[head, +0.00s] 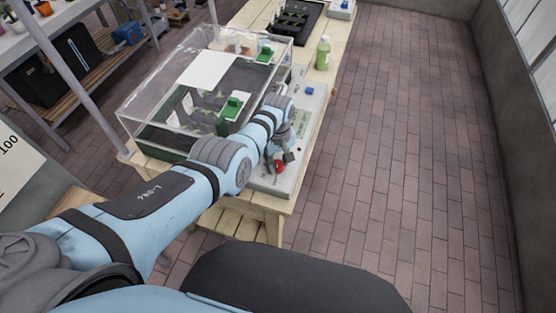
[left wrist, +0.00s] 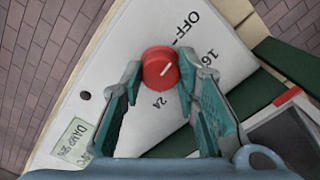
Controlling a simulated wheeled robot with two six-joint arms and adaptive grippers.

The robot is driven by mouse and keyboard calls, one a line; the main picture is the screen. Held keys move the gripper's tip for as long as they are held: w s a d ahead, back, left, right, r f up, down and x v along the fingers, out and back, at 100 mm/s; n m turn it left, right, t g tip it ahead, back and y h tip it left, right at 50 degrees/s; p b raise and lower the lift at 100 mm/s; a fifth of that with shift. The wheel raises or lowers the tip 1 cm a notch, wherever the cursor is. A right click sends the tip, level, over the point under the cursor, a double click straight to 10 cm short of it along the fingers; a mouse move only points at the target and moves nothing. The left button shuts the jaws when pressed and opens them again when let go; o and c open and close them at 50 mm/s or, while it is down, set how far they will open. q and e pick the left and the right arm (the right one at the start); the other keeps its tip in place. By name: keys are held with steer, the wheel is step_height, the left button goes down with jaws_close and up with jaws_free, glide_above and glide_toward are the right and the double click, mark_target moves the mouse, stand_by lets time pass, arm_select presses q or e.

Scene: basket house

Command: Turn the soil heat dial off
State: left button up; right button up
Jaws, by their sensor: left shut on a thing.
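The red soil heat dial (left wrist: 158,73) sits on a pale panel (left wrist: 125,40), with OFF, 16 and 24 printed around it. Its white mark points to the upper right, between OFF and 16. My left gripper (left wrist: 160,82) is shut on the dial, one fingertip at each side of it. In the head view the left gripper (head: 278,160) is at the near end of the grey control panel (head: 268,183), where the red dial (head: 280,167) shows small beside it. My right gripper is not in view.
A clear-walled propagator box (head: 150,137) with green-handled vents stands left of the panel on the wooden bench (head: 232,197). A green bottle (head: 323,52) and a black tray (head: 288,25) are farther back. The brick floor to the right is clear.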

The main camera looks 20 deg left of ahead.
mark_target(278, 164)
arm_select(q)
steer(key=shift+n, duration=0.4)
steer(key=o, duration=1.2)
steer(key=shift+c, duration=0.2)
step_height(278, 164, up, 12)
steer(key=shift+f, duration=0.1)
